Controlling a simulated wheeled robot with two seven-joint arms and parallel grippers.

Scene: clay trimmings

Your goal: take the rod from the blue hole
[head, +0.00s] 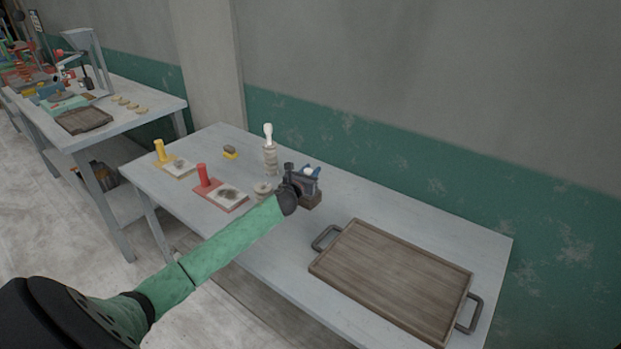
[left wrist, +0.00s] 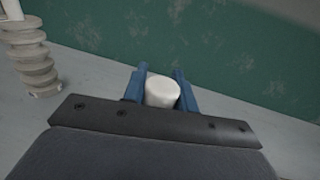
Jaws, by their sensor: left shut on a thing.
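My left gripper (head: 309,172) is over the middle of the table. Its blue fingers are shut on a white round-ended piece (left wrist: 163,92), seen between them in the left wrist view. I cannot tell for sure that this is the rod, as its lower part is hidden. A brown block (head: 313,201) shows just under the gripper; I cannot tell whether the piece touches it. No blue hole shows. A red upright peg (head: 203,173) and a yellow upright peg (head: 159,149) stand on boards at the left. My right gripper is not in view.
A ribbed pale stack (head: 270,157) with a white top stands behind the gripper and shows in the left wrist view (left wrist: 32,58). A wooden tray (head: 395,275) with dark handles lies at the right. A small yellow-based block (head: 231,153) lies farther back. The table's back right is clear.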

